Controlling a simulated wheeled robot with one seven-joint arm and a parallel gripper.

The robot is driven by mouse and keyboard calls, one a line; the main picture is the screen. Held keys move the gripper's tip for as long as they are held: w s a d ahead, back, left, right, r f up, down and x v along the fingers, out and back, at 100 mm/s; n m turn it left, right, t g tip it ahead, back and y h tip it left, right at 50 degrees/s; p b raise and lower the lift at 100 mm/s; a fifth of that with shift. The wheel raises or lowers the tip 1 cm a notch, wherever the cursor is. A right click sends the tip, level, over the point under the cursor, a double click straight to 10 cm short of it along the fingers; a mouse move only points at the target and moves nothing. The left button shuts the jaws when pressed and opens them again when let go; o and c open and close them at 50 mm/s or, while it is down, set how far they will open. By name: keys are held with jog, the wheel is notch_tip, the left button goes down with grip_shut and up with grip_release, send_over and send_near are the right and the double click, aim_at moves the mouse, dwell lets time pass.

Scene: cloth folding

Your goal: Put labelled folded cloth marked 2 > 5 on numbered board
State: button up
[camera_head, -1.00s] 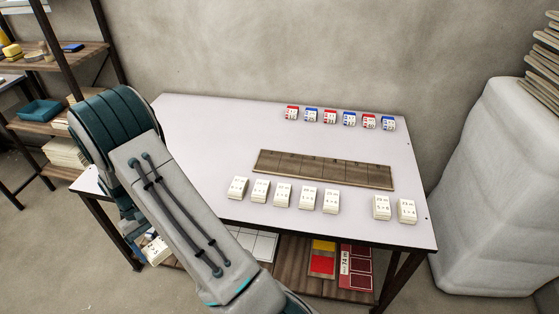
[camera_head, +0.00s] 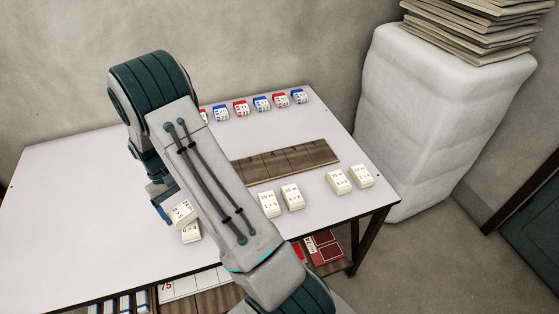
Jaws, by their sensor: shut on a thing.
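My gripper (camera_head: 165,207) is at the left front of the white table, largely hidden behind my arm. It is shut on a small white folded cloth (camera_head: 182,212), held tilted; I cannot read its label for sure. Another white labelled cloth (camera_head: 191,235) shows just below it; I cannot tell whether they touch. The long brown board (camera_head: 290,160) lies mid-table, divided into sections, its left end hidden by my arm. I see no cloth on its visible part and cannot read its numbers. More labelled white cloths (camera_head: 269,204) stand along the front, with a gap between two pairs.
Small red and blue labelled blocks (camera_head: 262,103) line the back edge of the table (camera_head: 70,200). The table's left side is clear. A tall white wrapped stack (camera_head: 430,110) stands to the right. Red items (camera_head: 322,247) lie on the shelf below.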

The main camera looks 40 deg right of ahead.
jog(key=w+d+r+n+t+h+b, duration=0.1)
jog(key=w+d+r+n, duration=0.2)
jog(key=d, duration=0.5)
jog(key=w+d+n+t+h+b, duration=0.1)
jog(key=w+d+n+h, duration=0.15)
jog(key=d+n, duration=0.4)
jog(key=w+d+r+n+t+h+b, duration=0.1)
jog(key=w+d+r+n, duration=0.15)
jog(key=d, duration=0.65)
jog(key=shift+n+y, duration=0.25)
jog(key=shift+n, duration=0.05)
jog(key=w+a+f, duration=0.1)
jog(key=a+f, duration=0.1)
jog(key=a, duration=0.1)
jog(key=w+a+f+p, duration=0.1)
jog(key=a+f, duration=0.2)
jog(key=a, duration=0.1)
jog(key=w+a+f+p, duration=0.1)
jog(key=a+f, duration=0.1)
jog(key=a, duration=0.1)
jog(key=shift+w+a+f, duration=0.1)
jog(key=shift+a+f, duration=0.2)
jog(key=shift+a+f+p, duration=0.1)
jog(key=shift+f+p, duration=0.25)
jog(key=shift+f, duration=1.7)
jog(key=shift+f, duration=0.2)
jog(key=o, duration=0.8)
jog(key=shift+r, duration=0.15)
